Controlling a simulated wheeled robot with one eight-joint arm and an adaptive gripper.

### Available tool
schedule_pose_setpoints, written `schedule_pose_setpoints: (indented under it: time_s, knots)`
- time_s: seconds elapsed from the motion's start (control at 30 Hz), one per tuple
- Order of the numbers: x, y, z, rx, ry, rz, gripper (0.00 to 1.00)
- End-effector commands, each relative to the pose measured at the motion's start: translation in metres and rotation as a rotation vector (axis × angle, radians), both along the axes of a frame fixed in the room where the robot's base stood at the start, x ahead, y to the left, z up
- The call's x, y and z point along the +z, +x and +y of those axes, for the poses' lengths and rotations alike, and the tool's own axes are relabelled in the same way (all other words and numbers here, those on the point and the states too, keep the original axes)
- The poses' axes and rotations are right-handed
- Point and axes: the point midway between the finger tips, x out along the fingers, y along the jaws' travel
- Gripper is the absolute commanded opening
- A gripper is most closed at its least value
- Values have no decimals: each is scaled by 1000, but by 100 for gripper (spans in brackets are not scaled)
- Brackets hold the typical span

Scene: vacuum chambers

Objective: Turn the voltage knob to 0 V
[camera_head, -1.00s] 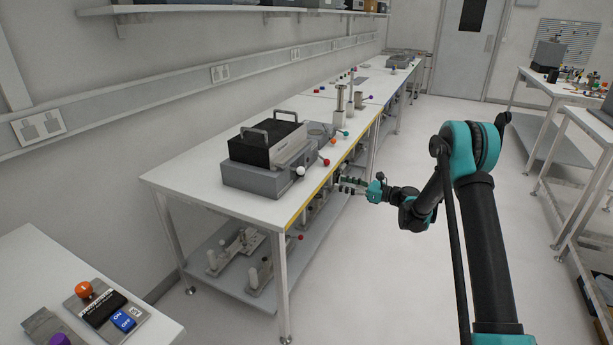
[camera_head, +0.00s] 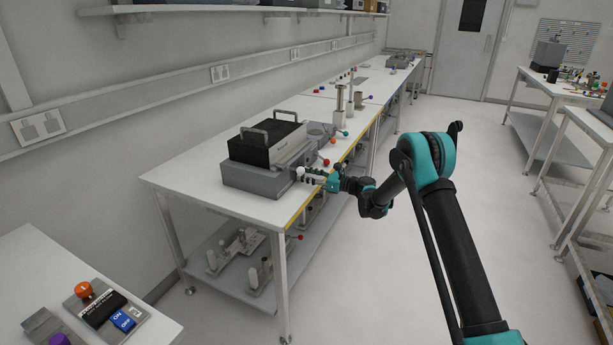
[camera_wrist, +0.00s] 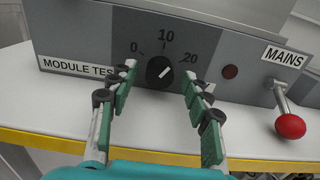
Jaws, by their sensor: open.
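The black round voltage knob (camera_wrist: 159,72) is on the grey front panel in the wrist view. Its white pointer mark leans up and right, between the 10 and 20 marks; the 0 mark is at upper left. My gripper (camera_wrist: 159,84) is open, with one green-padded finger on each side of the knob and visible gaps beside it. I cannot tell whether the fingertips reach past the knob's front face. In the head view my gripper (camera_head: 311,177) is at the front of the grey unit (camera_head: 257,181), and the knob cannot be made out there.
A MAINS lever with a red ball (camera_wrist: 290,126) sticks out to the right of the knob, and a dark red indicator (camera_wrist: 230,72) sits between them. The white bench top (camera_wrist: 60,115) with its yellow edge lies close below the fingers.

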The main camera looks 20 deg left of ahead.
Motion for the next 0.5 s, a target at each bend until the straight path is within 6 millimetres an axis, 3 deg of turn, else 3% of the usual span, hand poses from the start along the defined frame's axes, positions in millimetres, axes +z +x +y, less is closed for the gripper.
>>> schedule_pose_setpoints:
  time_s: [0.3,0.5]
  knots:
    - [0,0,3,0,0,0,49]
    - [0,0,3,0,0,0,26]
